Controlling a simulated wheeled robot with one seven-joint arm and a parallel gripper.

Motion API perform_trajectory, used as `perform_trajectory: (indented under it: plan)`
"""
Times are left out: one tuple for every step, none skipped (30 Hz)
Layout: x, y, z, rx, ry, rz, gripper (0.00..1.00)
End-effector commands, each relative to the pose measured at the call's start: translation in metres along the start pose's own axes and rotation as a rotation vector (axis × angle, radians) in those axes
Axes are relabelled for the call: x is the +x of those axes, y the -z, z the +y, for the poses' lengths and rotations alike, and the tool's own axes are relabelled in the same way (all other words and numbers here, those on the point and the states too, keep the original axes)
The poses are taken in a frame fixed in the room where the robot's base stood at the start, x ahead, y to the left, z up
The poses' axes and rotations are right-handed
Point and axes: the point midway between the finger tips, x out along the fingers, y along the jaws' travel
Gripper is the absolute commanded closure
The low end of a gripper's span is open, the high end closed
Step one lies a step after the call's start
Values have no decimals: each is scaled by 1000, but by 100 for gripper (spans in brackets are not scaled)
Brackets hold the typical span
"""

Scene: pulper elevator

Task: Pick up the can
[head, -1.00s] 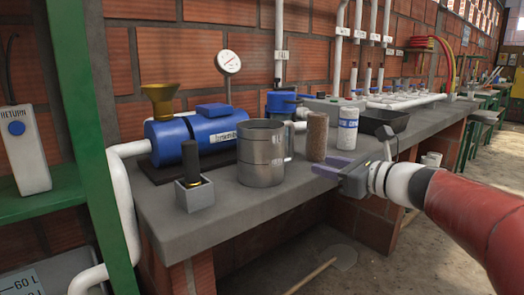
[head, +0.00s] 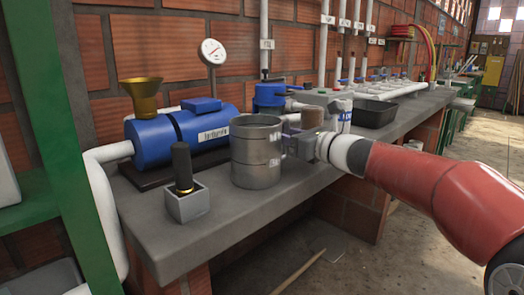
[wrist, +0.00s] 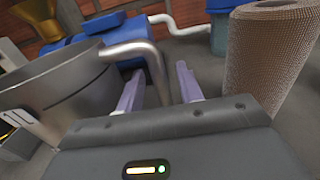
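A large grey metal can (head: 257,155) with a side handle stands upright on the grey counter. In the wrist view, the metal can (wrist: 50,85) fills the left side. Its bent handle (wrist: 135,50) reaches between the two purple fingers of my gripper (wrist: 160,70). The fingers are apart, with gaps beside the handle; I cannot tell if either touches it. In the head view, my gripper (head: 292,145) is at the can's right side, its fingers mostly hidden.
A brown textured cylinder (wrist: 270,60) stands close right of my gripper. A white-and-blue cylinder (head: 341,106) is behind it, partly hidden. A black tray (head: 374,114) lies farther right. A blue pump (head: 180,132) and a black-handled block (head: 187,203) are left of the can.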

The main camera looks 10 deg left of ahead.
Motion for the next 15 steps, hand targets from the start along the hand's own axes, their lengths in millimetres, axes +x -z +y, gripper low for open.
perform_trajectory:
  plan:
    - [2, 0, 0, 0, 0, 0, 64]
    - [3, 0, 0, 0, 0, 0, 64]
    - [3, 0, 0, 0, 1, 0, 64]
    - [3, 0, 0, -1, 1, 0, 64]
    - [3, 0, 0, -1, 1, 0, 64]
    - [3, 0, 0, -1, 1, 0, 64]
    - [3, 0, 0, -1, 1, 0, 64]
    - [2, 0, 0, -1, 1, 0, 65]
    - [2, 0, 0, -1, 1, 0, 70]
    - [2, 0, 0, -1, 1, 0, 74]
    - [2, 0, 0, -1, 1, 0, 78]
    - [2, 0, 0, -1, 1, 0, 83]
    - [2, 0, 0, -1, 1, 0, 87]
    - [2, 0, 0, -1, 1, 0, 91]
    - [2, 0, 0, -1, 1, 0, 96]
